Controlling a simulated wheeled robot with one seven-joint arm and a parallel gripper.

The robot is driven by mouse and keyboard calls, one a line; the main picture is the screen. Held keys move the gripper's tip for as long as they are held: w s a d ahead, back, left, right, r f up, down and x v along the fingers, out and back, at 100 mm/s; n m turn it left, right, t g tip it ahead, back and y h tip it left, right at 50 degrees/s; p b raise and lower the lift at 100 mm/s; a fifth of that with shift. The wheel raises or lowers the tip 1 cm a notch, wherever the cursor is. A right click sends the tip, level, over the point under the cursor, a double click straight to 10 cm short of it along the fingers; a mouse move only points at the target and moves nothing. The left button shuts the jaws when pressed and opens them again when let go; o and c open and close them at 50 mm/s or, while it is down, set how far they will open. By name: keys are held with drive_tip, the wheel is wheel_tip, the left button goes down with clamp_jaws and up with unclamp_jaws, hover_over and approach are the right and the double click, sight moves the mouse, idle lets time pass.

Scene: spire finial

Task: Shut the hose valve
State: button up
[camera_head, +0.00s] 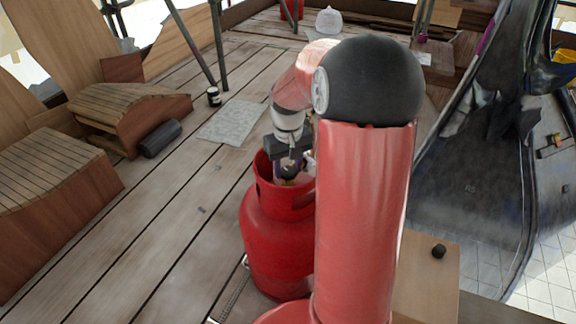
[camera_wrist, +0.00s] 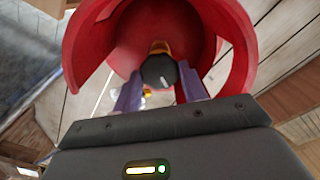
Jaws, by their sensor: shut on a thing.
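A red gas cylinder (camera_head: 268,235) stands upright on the plank deck, partly hidden behind my arm. Its red collar (camera_wrist: 85,50) rings the valve in the wrist view. The valve has a black round knob (camera_wrist: 159,71) with a pale mark, on a brass-coloured body (camera_wrist: 160,47). My gripper (camera_wrist: 160,84) reaches down inside the collar from above. Its two purple fingers stand on either side of the knob and are shut on it. In the head view my gripper (camera_head: 290,168) is at the cylinder's top, where the knob is hard to make out. No hose is clear in view.
A grey mat (camera_head: 230,122), a dark roll (camera_head: 160,138) and a small dark can (camera_head: 213,96) lie left of the cylinder. Scaffold poles (camera_head: 194,42) stand behind. A board with a black knob (camera_head: 438,251) is at right. The planks at left are mostly clear.

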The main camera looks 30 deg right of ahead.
sight(288, 171)
drive_tip(key=shift+m, duration=0.4)
drive_tip(key=m, duration=1.1)
drive_tip(key=shift+w+m+p, duration=0.1)
drive_tip(key=shift+m+p, duration=0.2)
drive_tip(key=shift+p, duration=0.1)
drive_tip(key=o, duration=1)
wheel_tip(288, 171, up, 8)
drive_tip(key=shift+f+p, duration=0.1)
drive_tip(key=shift+p, duration=0.2)
